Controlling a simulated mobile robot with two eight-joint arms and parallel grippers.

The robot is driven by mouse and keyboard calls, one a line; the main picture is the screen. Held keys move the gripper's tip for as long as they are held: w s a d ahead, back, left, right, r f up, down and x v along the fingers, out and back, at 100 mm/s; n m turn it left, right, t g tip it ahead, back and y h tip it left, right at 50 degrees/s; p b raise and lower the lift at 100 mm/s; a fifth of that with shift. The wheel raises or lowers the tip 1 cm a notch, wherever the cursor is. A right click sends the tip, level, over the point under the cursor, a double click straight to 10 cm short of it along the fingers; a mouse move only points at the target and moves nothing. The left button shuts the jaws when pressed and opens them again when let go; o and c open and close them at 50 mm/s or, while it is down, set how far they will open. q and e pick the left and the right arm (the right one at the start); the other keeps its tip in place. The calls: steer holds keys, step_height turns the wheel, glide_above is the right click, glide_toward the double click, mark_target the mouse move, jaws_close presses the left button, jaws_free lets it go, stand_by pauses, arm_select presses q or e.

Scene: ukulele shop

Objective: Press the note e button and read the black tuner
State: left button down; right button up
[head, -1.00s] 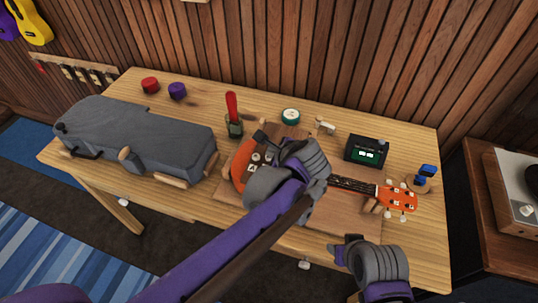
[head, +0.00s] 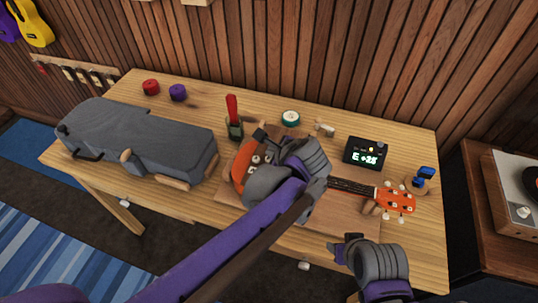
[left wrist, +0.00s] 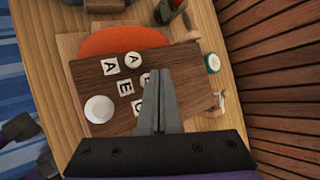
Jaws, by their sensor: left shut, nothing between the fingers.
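The black tuner (head: 365,153) stands at the back right of the table; its lit screen reads E and what looks like +25. A dark wooden board (left wrist: 90,72) with several cream letter buttons lies over the orange ukulele (head: 396,199); its body also shows in the left wrist view (left wrist: 112,40). A square E button (left wrist: 125,87) lies left of my left gripper (left wrist: 160,72), whose shut, empty fingers partly cover another round button (left wrist: 146,79). Contact is unclear. In the head view my left gripper (head: 262,168) hides much of the board. My right gripper (head: 343,250) is low right; its jaws are unclear.
A grey ukulele case (head: 140,132) fills the table's left side. Red (head: 151,87) and purple (head: 177,92) round pieces, a red-handled tool (head: 232,105) and a green-rimmed disc (head: 290,118) stand at the back. A blue item (head: 425,173) is at the right edge.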

arm_select(q)
steer(key=shift+r, duration=0.1)
step_height(320, 180, up, 5)
steer(key=p, duration=0.3)
arm_select(e)
steer(key=r, duration=0.2)
steer(key=w+r, duration=0.1)
steer(key=r, duration=0.1)
stand_by(0.7)
arm_select(q)
steer(key=s+a+n, duration=0.1)
steer(key=a, duration=0.1)
steer(key=s+a+f+n+g, duration=0.1)
steer(key=s+a+n, duration=0.1)
steer(key=a, duration=0.1)
steer(key=s+a+f+n, duration=0.1)
steer(key=a+n, duration=0.1)
steer(key=shift+s+a+f+g+h, duration=0.1)
steer(key=shift+s+a+g+h, duration=0.1)
steer(key=shift+a+g+h, duration=0.15)
steer(key=s+a+f+n+h, duration=0.1)
steer(key=s+a+f+n, duration=0.1)
steer(key=s+n, duration=0.3)
steer(key=s+a+f+n+g+h, duration=0.1)
steer(key=s+a+f+n, duration=0.2)
steer(key=s+a+n, duration=0.2)
steer(key=s+a+f+n+h, duration=0.1)
steer(key=s+a+f+n, duration=0.2)
steer(key=s+n, duration=0.4)
steer(key=shift+a, duration=0.35)
